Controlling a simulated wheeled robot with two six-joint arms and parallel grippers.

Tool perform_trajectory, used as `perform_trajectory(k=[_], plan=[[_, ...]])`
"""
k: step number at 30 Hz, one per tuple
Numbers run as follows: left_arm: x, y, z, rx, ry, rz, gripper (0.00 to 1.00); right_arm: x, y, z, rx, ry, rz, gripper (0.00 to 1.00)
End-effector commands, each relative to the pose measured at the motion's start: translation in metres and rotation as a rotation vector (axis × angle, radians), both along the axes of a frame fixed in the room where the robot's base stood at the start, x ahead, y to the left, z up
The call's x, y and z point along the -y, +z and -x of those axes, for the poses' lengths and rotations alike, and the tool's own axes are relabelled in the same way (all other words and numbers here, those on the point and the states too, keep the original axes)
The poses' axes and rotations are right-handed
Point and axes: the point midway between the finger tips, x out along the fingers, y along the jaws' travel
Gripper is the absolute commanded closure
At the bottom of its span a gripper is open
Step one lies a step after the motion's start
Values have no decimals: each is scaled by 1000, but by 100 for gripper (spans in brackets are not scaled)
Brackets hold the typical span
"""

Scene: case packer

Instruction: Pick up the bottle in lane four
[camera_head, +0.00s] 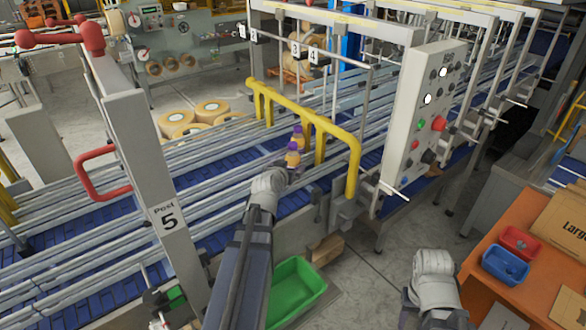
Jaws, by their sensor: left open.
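Two amber bottles with purple caps stand upright on the conveyor, one behind the other. The nearer bottle (292,160) is by the yellow guard rail, and the farther bottle (299,136) is just beyond it. Number tags, including the 4 tag (313,55), hang from a bar above the lanes. The nearer bottle seems to be in the lane closest to me. My left gripper (289,173) is open, just in front of the nearer bottle's base; its fingers are small and partly hidden by my wrist. My right wrist is at the lower right, and its fingers do not show.
A yellow guard rail (348,140) arches over the lanes beside the bottles. A control panel (424,115) stands to the right, and a post marked 5 (152,200) to the left. A green bin (296,290) is below. An orange table (492,245) holds red and blue trays.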

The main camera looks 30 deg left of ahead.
Motion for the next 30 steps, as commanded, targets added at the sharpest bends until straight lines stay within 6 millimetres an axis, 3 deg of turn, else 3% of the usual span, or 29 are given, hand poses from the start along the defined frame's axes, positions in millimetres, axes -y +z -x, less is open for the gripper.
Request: perform_trajectory(k=[8,17,24,30], plan=[[-2,-5,-12,0,-2,-1,0,0,-5,0,0,-1,0,50],[-12,-21,-49,-1,-1,-2,0,0,-21,-1,1,-2,0,50],[-12,-20,-51,-1,-1,-2,0,0,-20,0,1,-2,0,50],[-12,-20,-51,0,0,-1,20,0,-20,0,1,-2,0,50]])
